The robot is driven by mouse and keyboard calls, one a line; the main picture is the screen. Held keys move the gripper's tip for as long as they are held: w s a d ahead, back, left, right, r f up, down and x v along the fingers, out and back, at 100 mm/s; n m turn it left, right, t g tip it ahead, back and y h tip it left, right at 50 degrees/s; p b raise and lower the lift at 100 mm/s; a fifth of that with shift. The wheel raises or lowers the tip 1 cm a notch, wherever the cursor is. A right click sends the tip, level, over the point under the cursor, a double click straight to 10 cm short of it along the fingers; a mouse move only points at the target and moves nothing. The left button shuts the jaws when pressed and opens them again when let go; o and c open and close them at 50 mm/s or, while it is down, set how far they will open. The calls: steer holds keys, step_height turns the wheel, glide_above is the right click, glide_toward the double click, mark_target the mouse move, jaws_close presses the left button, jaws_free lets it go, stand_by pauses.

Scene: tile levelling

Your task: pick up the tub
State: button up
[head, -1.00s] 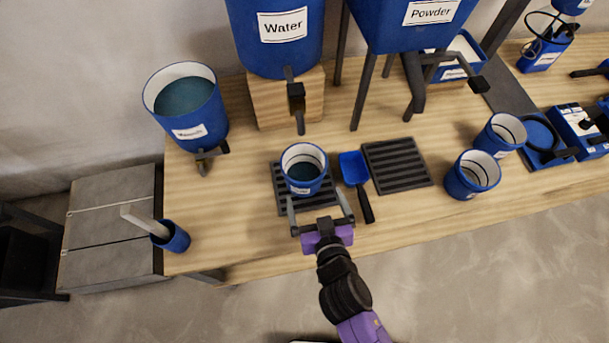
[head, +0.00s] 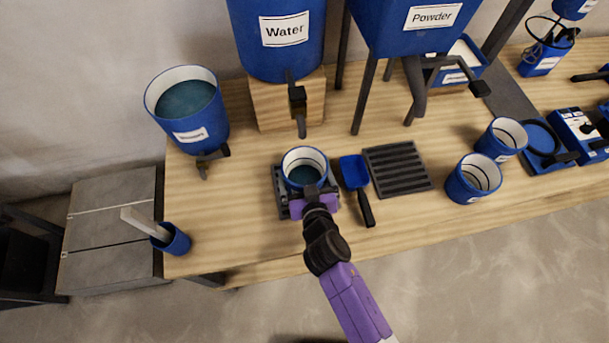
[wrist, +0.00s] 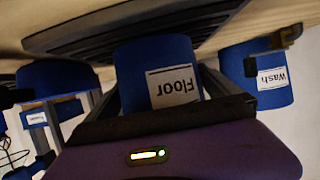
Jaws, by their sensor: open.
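The tub (head: 304,161) is a blue cup with a white inside and dark contents, standing on the left black slotted grate (head: 279,186) below the water tank. In the wrist view the tub (wrist: 130,75) appears upside down, with a white label reading "Floor". My gripper (head: 312,196) is at the tub's near side. Its jaws are open, with one finger on each side of the tub in the wrist view. The fingertips are mostly hidden in the head view, and I cannot tell whether they touch the tub.
A blue scoop (head: 355,174) lies close right of the gripper, beside a second grate (head: 398,168). Two blue cups (head: 473,178) stand further right. The water tank's tap (head: 299,106) hangs behind the tub. A large wash bucket (head: 188,106) stands at left.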

steer(key=shift+c, duration=0.4)
steer(key=c, duration=1.5)
steer(key=shift+r, duration=0.15)
